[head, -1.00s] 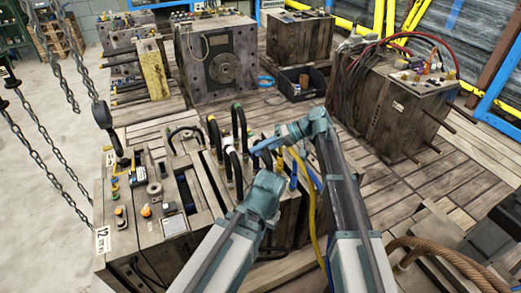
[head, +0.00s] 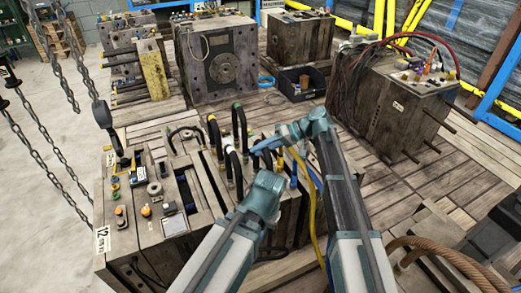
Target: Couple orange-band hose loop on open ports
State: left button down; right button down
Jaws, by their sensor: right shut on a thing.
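The near mould block (head: 150,240) stands at lower left. Several black hose loops rise from its top, including a tall one with a green end (head: 242,125) and one beside it with a yellow end (head: 215,132). My right gripper (head: 258,149) reaches in from the right and is shut at a dark hose piece just right of these loops. I cannot make out an orange band on it, and the open ports are hidden or too small to tell.
A yellow hose (head: 311,205) hangs beside my right arm. Chains (head: 55,165) hang at left. Other moulds stand behind (head: 218,65) and at right (head: 385,110). A dark bin (head: 303,84) sits between them. A thick rope (head: 445,255) lies at lower right. Bare planks (head: 350,175) lie between.

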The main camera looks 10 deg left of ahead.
jog(key=shift+s+d+f, duration=0.1)
jog(key=shift+f, duration=0.15)
jog(key=c, duration=0.5)
grip_release()
jog(key=shift+w+d+r+p, duration=0.2)
jog(key=shift+d+r+p, duration=0.05)
jog(key=shift+r+p, duration=0.1)
jog(key=shift+p+v, duration=3.35)
jog(key=shift+v, duration=3.15)
jog(key=shift+f, duration=0.15)
